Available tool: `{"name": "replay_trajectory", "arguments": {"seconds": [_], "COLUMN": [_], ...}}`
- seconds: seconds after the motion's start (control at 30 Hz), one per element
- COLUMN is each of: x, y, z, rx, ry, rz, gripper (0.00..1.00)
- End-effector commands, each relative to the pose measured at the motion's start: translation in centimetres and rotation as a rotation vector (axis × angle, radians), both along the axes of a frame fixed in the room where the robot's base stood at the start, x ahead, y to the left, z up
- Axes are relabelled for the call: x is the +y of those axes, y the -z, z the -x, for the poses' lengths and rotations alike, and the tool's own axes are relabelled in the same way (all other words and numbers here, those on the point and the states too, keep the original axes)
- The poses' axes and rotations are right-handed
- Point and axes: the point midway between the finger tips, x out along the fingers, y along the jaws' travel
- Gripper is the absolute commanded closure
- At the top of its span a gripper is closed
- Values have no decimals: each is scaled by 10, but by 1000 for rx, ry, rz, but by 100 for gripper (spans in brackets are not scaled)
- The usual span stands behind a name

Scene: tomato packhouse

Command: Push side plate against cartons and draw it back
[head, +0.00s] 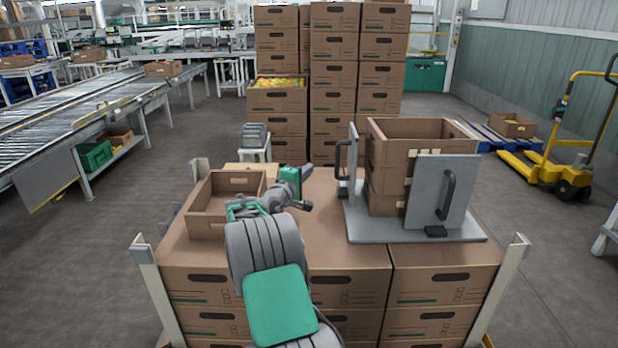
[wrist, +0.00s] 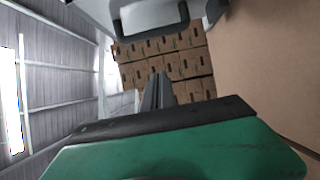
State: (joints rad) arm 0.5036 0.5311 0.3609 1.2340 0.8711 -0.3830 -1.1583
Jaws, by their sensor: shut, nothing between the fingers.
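A stack of open brown cartons (head: 390,192) stands on a grey base board (head: 370,232). A grey side plate (head: 352,160) with a dark handle (head: 338,160) stands upright at its left, with a narrow gap visible to the cartons. A second grey plate (head: 425,190) with a dark handle (head: 448,195) stands upright at the front right; I cannot tell if it touches them. My gripper (head: 307,206) is shut and empty, left of the board and apart from both plates. In the wrist view its fingers (wrist: 157,92) point toward distant cartons, and a dark handle (wrist: 152,27) shows at the top.
An open empty carton (head: 207,222) stands left of my arm on the layer of closed cartons (head: 430,290). Pale corner posts (head: 147,275) rise around this layer. Tall carton stacks (head: 333,75) stand behind. Bare carton tops lie between my gripper and the board.

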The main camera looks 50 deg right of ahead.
Motion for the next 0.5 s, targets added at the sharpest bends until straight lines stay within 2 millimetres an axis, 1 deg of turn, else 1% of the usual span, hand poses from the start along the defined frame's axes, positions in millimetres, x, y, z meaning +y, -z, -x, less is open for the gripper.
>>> {"name": "replay_trajectory", "arguments": {"seconds": [0.03,0.27,0.3,0.4,0.5], "x": [-12,-60,-67,-74,-79], "y": [3,4,3,2,2], "z": [-2,-16,-16,3,12], "rx": [-1,-3,-2,-1,-1], "ry": [4,2,3,2,0], "rz": [1,-2,-2,-2,-2], "gripper": [100,100,100,100,100]}}
